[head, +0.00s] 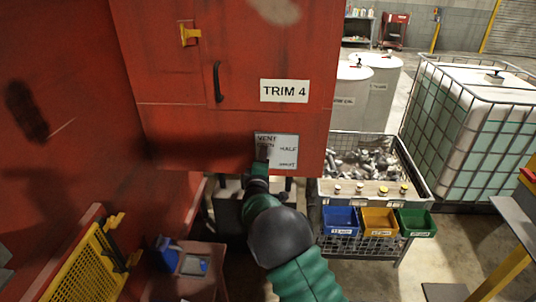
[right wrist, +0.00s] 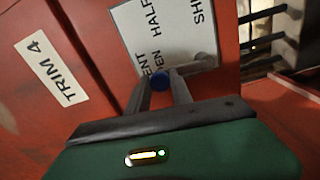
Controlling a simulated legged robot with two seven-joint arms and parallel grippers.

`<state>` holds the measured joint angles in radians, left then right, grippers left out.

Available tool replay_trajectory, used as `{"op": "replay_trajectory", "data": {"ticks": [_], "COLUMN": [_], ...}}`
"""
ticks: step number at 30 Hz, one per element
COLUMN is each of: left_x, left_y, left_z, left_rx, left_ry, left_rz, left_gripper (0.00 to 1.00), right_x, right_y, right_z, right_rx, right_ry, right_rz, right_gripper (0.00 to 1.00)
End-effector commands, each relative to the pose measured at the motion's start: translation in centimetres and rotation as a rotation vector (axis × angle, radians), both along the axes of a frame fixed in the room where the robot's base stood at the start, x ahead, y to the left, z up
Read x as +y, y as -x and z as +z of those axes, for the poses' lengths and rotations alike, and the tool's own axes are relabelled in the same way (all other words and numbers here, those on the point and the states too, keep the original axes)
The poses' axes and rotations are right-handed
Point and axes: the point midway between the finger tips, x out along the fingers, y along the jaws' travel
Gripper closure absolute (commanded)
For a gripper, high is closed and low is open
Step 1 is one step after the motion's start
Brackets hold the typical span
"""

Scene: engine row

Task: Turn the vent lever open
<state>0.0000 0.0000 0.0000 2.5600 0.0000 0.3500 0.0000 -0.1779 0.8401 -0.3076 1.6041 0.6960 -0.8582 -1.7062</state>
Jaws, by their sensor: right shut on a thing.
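The vent plate (head: 288,145) is a white label on the lower part of a red cabinet, with the words VENT, OPEN, HALF and SHUT. In the right wrist view the plate (right wrist: 178,28) shows rotated. In the head view my gripper hides the lever. My left gripper is out of view.
The red cabinet (head: 180,120) has a TRIM 4 label (head: 285,91), a black handle (head: 218,82) and a yellow latch (head: 189,33). To the right stand a wire-sided bin of metal parts (head: 420,170), small coloured bins (head: 379,221) and a caged tank (head: 470,120).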

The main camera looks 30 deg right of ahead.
Motion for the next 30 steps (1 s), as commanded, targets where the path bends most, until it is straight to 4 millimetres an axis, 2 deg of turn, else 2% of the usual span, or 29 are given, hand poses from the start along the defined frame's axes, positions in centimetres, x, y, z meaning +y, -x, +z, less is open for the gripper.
{"op": "replay_trajectory", "data": {"ticks": [1, 7, 24, 25, 29, 30], "left_x": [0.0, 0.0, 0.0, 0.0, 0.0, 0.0], "left_y": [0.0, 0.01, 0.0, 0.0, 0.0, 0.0], "left_z": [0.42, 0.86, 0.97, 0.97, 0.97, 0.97], "left_rx": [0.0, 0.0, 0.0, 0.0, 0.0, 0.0], "left_ry": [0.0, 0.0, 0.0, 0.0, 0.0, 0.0], "left_rz": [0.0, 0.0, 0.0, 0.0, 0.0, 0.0], "left_gripper": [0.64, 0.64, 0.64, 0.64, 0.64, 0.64], "right_x": [0.55, 1.01, 1.29, 1.3, 1.22, 1.16], "right_y": [-0.17, -0.43, -0.55, -0.54, -0.54, -0.54], "right_z": [-0.15, -0.37, -0.76, -0.77, -0.64, -0.59], "right_rx": [0.019, 0.057, 0.078, 0.078, 0.075, 0.074], "right_ry": [0.017, 0.075, 0.099, 0.099, 0.099, 0.1], "right_rz": [0.007, 0.007, 0.008, 0.008, 0.006, 0.006], "right_gripper": [1.0, 1.0, 1.0, 0.7, 0.53, 0.53]}}
